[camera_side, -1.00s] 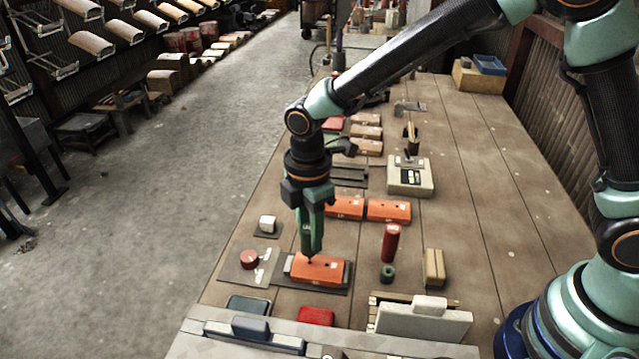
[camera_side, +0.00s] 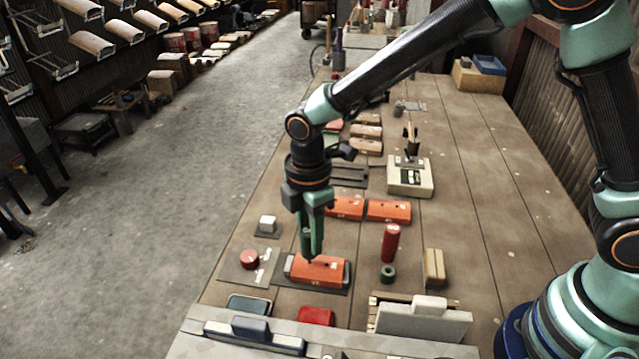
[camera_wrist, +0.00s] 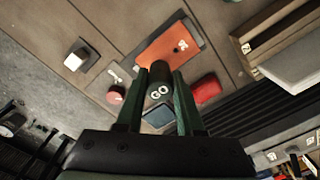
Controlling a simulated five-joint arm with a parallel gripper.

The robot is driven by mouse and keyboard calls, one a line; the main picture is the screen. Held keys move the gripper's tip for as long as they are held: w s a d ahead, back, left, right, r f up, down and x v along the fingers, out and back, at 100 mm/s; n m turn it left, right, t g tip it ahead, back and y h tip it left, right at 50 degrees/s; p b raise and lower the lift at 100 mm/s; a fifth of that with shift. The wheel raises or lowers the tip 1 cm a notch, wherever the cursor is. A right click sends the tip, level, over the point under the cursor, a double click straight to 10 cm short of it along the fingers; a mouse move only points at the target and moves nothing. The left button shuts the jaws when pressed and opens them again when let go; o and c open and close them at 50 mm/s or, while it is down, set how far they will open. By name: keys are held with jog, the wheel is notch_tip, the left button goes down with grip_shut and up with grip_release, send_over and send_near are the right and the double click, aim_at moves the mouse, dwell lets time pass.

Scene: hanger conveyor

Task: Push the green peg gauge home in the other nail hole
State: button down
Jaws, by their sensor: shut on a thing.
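My gripper (camera_side: 312,257) points down over an orange block (camera_side: 320,270) on a dark plate (camera_side: 332,289) near the front of the bench. In the wrist view, my gripper (camera_wrist: 160,95) is shut on the dark green peg gauge (camera_wrist: 158,92), whose end facing the camera reads "GO". The orange block (camera_wrist: 170,45) lies beyond the gauge there, with a white mark on it. In the side view a small dark tip shows at the block's top, below the fingers. The nail holes are hidden or too small to see, and I cannot tell how deep the peg sits.
A red button (camera_side: 250,259) and a white cube (camera_side: 267,223) are to the left. A red cylinder (camera_side: 391,240), a dark green ring (camera_side: 387,272) and a tan block (camera_side: 434,266) are to the right. More orange blocks (camera_side: 388,211) lie behind. Bench is clear at far right.

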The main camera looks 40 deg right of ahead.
jog(key=shift+f, duration=1.05)
jog(key=c, duration=0.8)
grip_release()
jog(key=o, duration=0.6)
jog(key=shift+r, duration=3)
